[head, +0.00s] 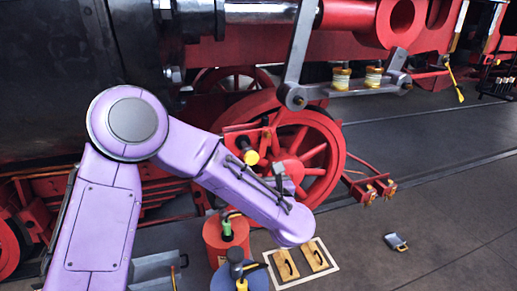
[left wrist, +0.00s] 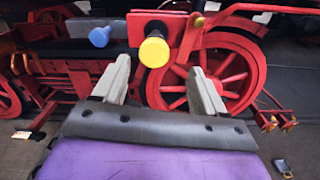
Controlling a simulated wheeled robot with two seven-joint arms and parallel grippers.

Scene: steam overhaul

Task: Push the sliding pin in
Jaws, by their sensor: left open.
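The yellow round knob (left wrist: 154,51), which looks like the end of the sliding pin, sticks out from a red bracket on the locomotive in the left wrist view. It also shows in the head view (head: 251,157), left of the red wheel. My left gripper (left wrist: 160,68) is open and empty. Its two grey fingers stand to either side of the knob in the picture, apart from it; the distance to it is hard to tell. In the head view the gripper (head: 280,172) is partly hidden behind my purple forearm. My right gripper is not in view.
A blue knob (left wrist: 99,37) sits left of the yellow one. The red spoked wheel (head: 320,160) stands behind. Red (head: 214,246) and blue (head: 256,280) round stands and a board with wooden blocks (head: 300,262) are below. Open floor lies to the right.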

